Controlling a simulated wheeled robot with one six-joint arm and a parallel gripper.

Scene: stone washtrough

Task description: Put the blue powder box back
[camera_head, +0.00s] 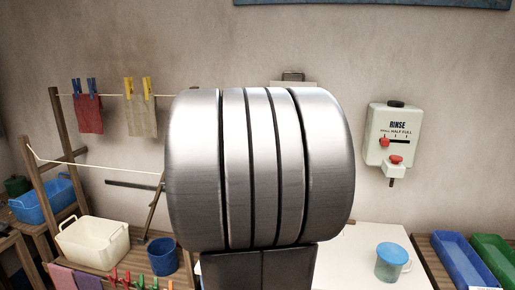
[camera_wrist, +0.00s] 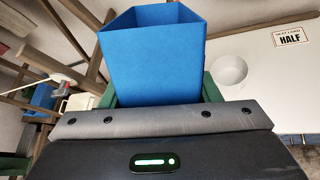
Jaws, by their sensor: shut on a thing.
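The blue powder box (camera_wrist: 150,52) fills the upper middle of the wrist view, with its top edges toward the top of the picture. My gripper (camera_wrist: 158,92) is shut on it, with a green finger at each side of the box. The lower part of the box is hidden behind the gripper's grey body. In the head view my own arm covers the middle, so neither the gripper nor the box shows there.
The RINSE dispenser (camera_head: 393,140) hangs on the wall. A cream tub (camera_head: 93,243) and blue bucket (camera_head: 162,256) stand left.

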